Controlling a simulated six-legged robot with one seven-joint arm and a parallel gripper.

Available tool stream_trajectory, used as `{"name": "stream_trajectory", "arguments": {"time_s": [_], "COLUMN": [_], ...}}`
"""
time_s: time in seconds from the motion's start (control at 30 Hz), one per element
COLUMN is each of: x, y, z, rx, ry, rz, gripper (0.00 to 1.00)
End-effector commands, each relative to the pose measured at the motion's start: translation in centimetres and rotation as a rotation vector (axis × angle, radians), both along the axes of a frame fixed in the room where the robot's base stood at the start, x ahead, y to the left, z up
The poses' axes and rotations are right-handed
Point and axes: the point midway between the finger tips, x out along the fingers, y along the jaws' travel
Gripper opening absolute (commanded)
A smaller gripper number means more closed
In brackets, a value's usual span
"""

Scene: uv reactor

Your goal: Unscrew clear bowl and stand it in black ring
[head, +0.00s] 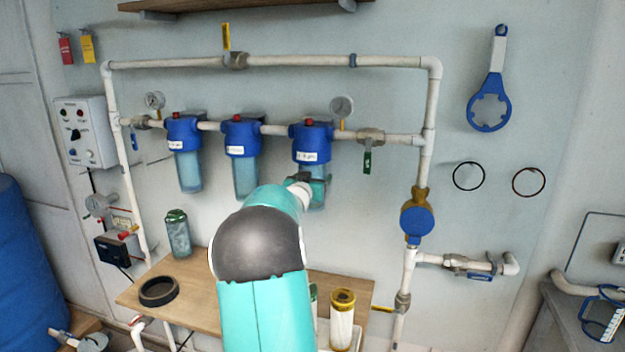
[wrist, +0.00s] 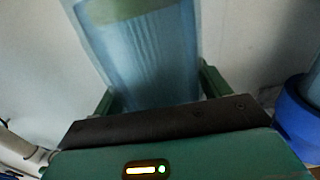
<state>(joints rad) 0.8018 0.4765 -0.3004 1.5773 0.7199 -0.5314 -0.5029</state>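Three clear bluish bowls hang under blue caps on the white pipe. My gripper (head: 313,190) is at the lower part of the right-hand clear bowl (head: 311,170), which sits under its blue cap (head: 312,143). In the wrist view, the clear bowl (wrist: 150,55) lies between the green fingers of my gripper (wrist: 158,92). One finger is against each side, with no clear gap, so it looks shut on the bowl. The black ring (head: 158,291) lies empty on the left part of the wooden table (head: 205,318).
The left bowl (head: 188,171) and middle bowl (head: 245,177) hang close by. A greenish clear container (head: 178,234) stands at the table's back. A white cartridge (head: 342,322) stands at the right end. A blue wrench (head: 490,100) hangs on the wall. My arm hides the table's middle.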

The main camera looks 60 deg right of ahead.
Motion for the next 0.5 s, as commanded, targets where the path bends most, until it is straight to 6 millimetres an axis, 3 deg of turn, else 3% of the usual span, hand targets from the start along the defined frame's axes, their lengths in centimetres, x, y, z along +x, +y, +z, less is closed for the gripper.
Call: {"name": "stream_trajectory", "arguments": {"time_s": [0.03,0.17,0.2,0.4,0.5], "x": [0.01,0.01,0.02,0.01,0.05], "y": [0.01,0.02,0.02,0.03,0.03], "z": [0.01,0.01,0.01,0.01,0.00], "rx": [0.000,0.000,0.000,0.000,-0.001], "ry": [0.000,0.000,0.000,0.000,0.000], "rz": [0.000,0.000,0.000,0.000,-0.006], "gripper": [0.55,0.29,0.74,0.35,0.35]}}
